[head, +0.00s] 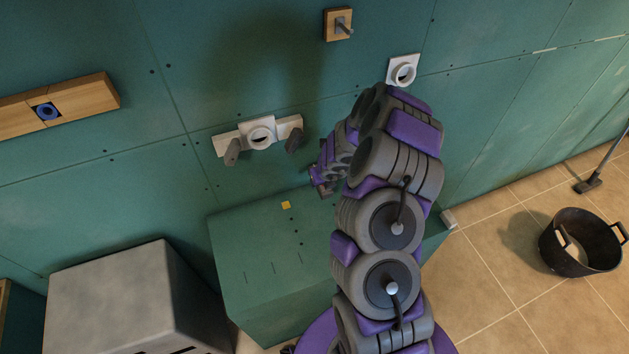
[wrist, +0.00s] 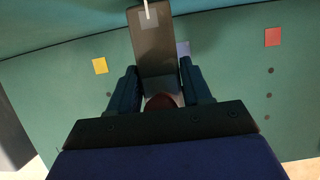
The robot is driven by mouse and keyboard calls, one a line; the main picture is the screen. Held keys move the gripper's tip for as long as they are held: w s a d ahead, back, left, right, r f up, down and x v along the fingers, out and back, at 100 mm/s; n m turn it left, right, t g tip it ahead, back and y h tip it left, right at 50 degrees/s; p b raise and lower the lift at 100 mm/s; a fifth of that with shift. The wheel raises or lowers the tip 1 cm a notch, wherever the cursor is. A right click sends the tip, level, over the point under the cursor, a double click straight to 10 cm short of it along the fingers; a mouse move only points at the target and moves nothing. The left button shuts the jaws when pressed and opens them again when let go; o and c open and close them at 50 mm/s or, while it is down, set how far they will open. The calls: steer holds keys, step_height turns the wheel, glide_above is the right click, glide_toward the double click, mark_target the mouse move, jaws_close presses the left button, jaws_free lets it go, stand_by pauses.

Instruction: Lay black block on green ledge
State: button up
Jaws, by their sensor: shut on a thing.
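The black block (wrist: 155,40) shows in the wrist view as a long dark piece between my fingers, reaching out past the fingertips. My gripper (wrist: 158,68) is shut on it. The green ledge (head: 235,245) is the top of a green box against the wall in the head view. Its green surface (wrist: 50,105) also lies behind the block in the wrist view. In the head view my gripper (head: 324,182) is over the back part of the ledge, by the wall. I cannot tell whether the block touches the ledge; my arm hides part of it.
The ledge bears a yellow square (head: 286,205); a red square (wrist: 272,37) and a partly hidden bluish square (wrist: 183,48) show in the wrist view. White wall fittings (head: 259,133) are above the ledge. A grey box (head: 130,290) stands left, a black bucket (head: 575,245) right.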

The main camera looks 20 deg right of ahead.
steer(key=f+b, duration=0.1)
steer(key=d+f+b, duration=0.1)
steer(key=f, duration=0.1)
steer(key=shift+d+f, duration=0.15)
steer(key=shift+f, duration=0.15)
steer(key=a+f+b, duration=0.2)
steer(key=a, duration=0.1)
steer(key=shift+f, duration=0.1)
steer(key=shift+a+f, duration=0.15)
steer(key=shift+f, duration=0.15)
steer(key=shift+d+f+b, duration=0.2)
steer(key=shift+f+b, duration=0.05)
steer(key=shift+b, duration=0.15)
steer(key=shift+d+f, duration=0.2)
steer(key=shift+d, duration=0.5)
steer(key=shift+d+f, duration=0.15)
steer(key=shift+d, duration=0.5)
steer(key=shift+a+r, duration=0.15)
steer(key=shift+a, duration=1.15)
steer(key=shift+d+p, duration=0.35)
steer(key=shift+d, duration=1.3)
steer(key=shift+a, duration=0.95)
steer(key=shift+d+f, duration=0.4)
steer(key=shift+d, duration=0.15)
steer(key=shift+a+f, duration=0.2)
steer(key=shift+a, duration=0.15)
steer(key=o, duration=1.3)
steer(key=shift+d, duration=0.15)
